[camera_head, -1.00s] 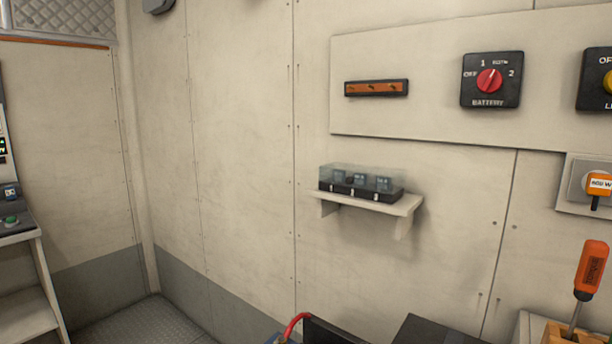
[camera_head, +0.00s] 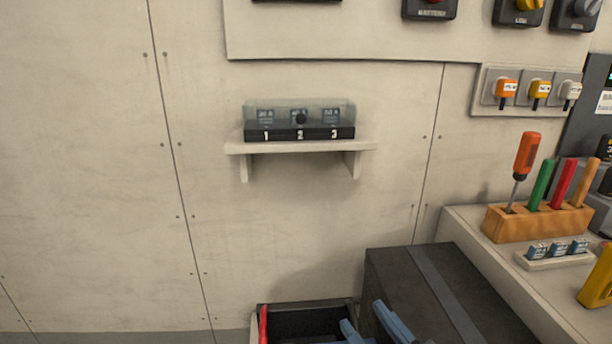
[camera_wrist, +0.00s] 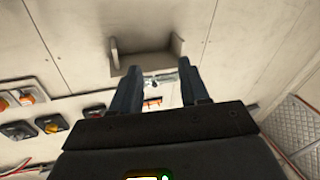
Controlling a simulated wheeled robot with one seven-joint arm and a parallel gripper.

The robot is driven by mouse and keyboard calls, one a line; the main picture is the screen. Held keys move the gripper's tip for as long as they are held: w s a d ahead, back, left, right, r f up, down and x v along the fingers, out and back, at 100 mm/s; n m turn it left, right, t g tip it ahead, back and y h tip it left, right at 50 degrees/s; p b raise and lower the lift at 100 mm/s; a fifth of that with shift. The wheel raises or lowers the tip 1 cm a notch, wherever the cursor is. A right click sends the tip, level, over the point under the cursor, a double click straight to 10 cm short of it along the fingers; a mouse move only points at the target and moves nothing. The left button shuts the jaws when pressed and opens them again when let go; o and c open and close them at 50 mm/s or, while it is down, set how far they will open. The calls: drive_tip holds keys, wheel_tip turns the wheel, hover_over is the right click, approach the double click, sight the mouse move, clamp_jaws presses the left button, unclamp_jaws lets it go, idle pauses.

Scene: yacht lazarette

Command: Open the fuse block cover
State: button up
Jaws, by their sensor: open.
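The fuse block (camera_head: 300,134) sits on a small wall shelf (camera_head: 362,146), with the numbers 1, 2 and 3 on its dark front. Its clear cover (camera_head: 335,106) is down over several blue fuses and has a dark round knob at the front middle. In the wrist view my gripper (camera_wrist: 159,77) has its two dark fingers apart with nothing held. The shelf (camera_wrist: 145,60) appears beyond the fingertips there, upside down, and the fuse block is small and partly hidden between the fingers.
A dark open bin (camera_head: 305,325) and a dark case (camera_head: 440,290) stand below the shelf. A wooden tool block (camera_head: 540,222) with a screwdriver is on the right counter, near a fuse tray (camera_head: 556,260). Wall around the shelf is clear.

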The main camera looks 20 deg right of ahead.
drive_tip(key=w+a+r+m+t+h+b, duration=0.1)
drive_tip(key=w+a+r+m+t+h, duration=0.1)
drive_tip(key=w+r, duration=0.65)
drive_tip(key=m+h+b, duration=0.2)
drive_tip(key=m+h, duration=0.2)
drive_tip(key=h, duration=0.1)
approach(301, 120)
drive_tip(key=shift+t, duration=0.4)
drive_tip(key=p+x, duration=0.2)
drive_tip(key=x, duration=0.4)
drive_tip(key=shift+w+d, duration=0.2)
drive_tip(key=shift+w, duration=0.15)
drive_tip(key=shift+w+d+r+p, duration=0.2)
drive_tip(key=shift+w+p, duration=0.1)
drive_tip(key=shift+w, duration=0.4)
drive_tip(key=shift+f, duration=0.1)
drive_tip(key=shift+c, duration=0.2)
clamp_jaws()
